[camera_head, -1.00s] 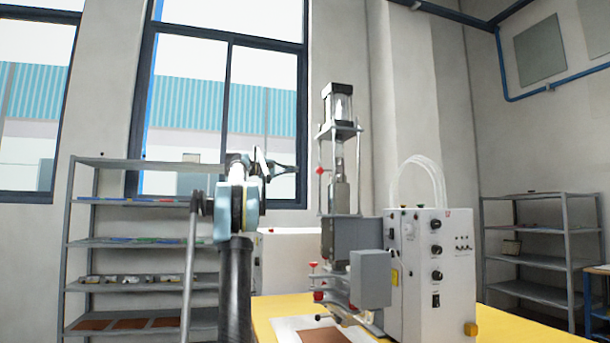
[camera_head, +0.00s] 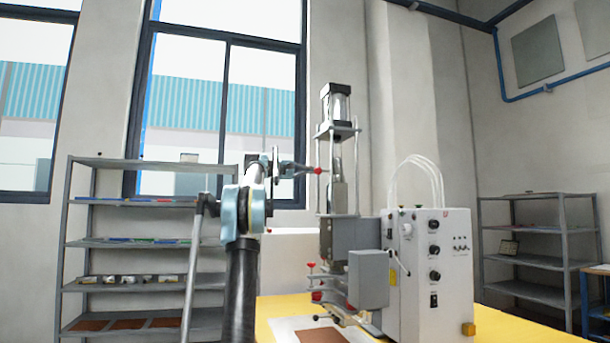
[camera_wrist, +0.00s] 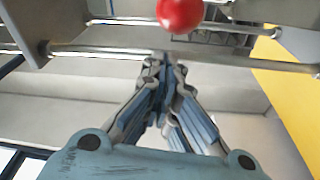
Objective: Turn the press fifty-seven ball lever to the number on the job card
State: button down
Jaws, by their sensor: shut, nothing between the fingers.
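The press (camera_head: 338,195) stands upright on the yellow table, with a control box at its right. A red ball (camera_head: 318,170) sits at the left of its upper rods. My gripper (camera_head: 309,168) is shut and empty, its tips close beside this ball. In the wrist view the red ball (camera_wrist: 180,12) lies just beyond the shut fingertips (camera_wrist: 164,62), near horizontal metal rods. Touching or apart is not clear. More small red knobs (camera_head: 311,265) sit lower on the press. I cannot make out a job card or any numbers on the lever.
The white control box (camera_head: 455,270) has dark knobs and looped clear hoses. A grey box (camera_head: 369,278) juts out in front of the press. The yellow table (camera_head: 268,310) is below. Metal shelves stand at the left (camera_head: 120,243) and right (camera_head: 540,231).

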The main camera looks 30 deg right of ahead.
jog(key=shift+s+a+f, duration=0.1)
jog(key=shift+s+a, duration=0.1)
jog(key=shift+s, duration=0.25)
jog(key=shift+s+a+f, duration=0.1)
jog(key=shift+s+a, duration=0.05)
jog(key=shift+s, duration=0.25)
jog(key=shift+s+a, duration=0.6)
jog(key=shift+s, duration=0.25)
jog(key=shift+w, duration=0.1)
